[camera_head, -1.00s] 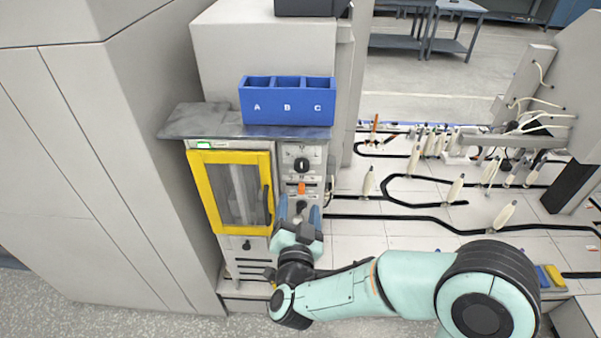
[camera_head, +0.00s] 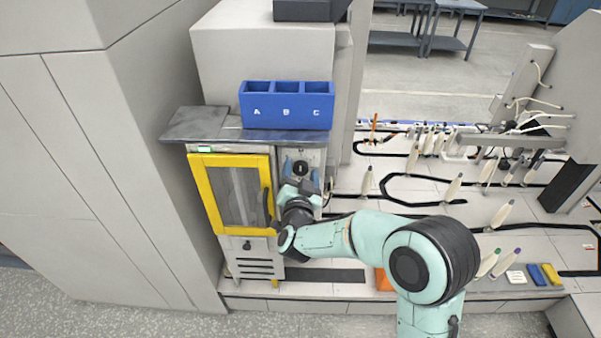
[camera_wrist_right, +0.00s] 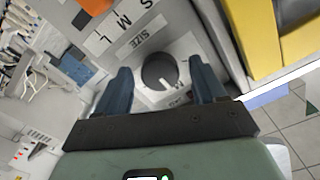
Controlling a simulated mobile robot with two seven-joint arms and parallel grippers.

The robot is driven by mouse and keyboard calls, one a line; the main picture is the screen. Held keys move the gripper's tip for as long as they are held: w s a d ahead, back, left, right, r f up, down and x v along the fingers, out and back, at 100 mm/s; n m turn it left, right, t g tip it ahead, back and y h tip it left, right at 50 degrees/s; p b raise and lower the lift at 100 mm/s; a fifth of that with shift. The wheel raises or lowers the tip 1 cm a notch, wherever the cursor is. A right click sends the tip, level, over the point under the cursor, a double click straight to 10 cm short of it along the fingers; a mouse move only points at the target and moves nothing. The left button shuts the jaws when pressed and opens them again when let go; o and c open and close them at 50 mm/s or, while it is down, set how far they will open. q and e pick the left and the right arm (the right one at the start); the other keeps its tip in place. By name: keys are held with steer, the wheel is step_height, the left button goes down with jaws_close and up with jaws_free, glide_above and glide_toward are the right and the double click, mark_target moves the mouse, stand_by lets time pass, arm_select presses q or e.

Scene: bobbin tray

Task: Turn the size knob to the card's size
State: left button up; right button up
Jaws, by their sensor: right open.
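The size knob (camera_wrist_right: 158,70) is a round dark knob with a white pointer mark on a pale panel in the right wrist view. Beside it are a SIZE label (camera_wrist_right: 147,35) and a strip with the letters S, M and L (camera_wrist_right: 124,25). My right gripper (camera_wrist_right: 162,80) is open, its two blue fingers on either side of the knob; contact cannot be told. In the head view, the right gripper (camera_head: 301,172) is at the panel's upper knob (camera_head: 300,168). I cannot make out a card with a readable size. My left gripper is not in view.
A yellow-framed door (camera_head: 232,192) with a dark handle is left of the panel. A blue bin (camera_head: 287,108) marked A, B, C stands on the grey top above. Bobbins on a black track (camera_head: 407,203) fill the right side.

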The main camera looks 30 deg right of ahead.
steer(key=c, duration=1.1)
steer(key=shift+o, duration=0.2)
steer(key=shift+n, duration=0.3)
steer(key=n, duration=0.2)
steer(key=shift+n+p, duration=0.3)
steer(key=shift+n, duration=0.1)
steer(key=n, duration=0.2)
steer(key=shift+r+n+p, duration=0.1)
steer(key=shift+n+p, duration=0.3)
arm_select(q)
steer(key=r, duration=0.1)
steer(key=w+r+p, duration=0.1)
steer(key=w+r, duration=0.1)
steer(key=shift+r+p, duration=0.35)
steer(key=shift+p, duration=0.05)
arm_select(e)
steer(key=n, duration=0.5)
steer(key=shift+n, duration=0.3)
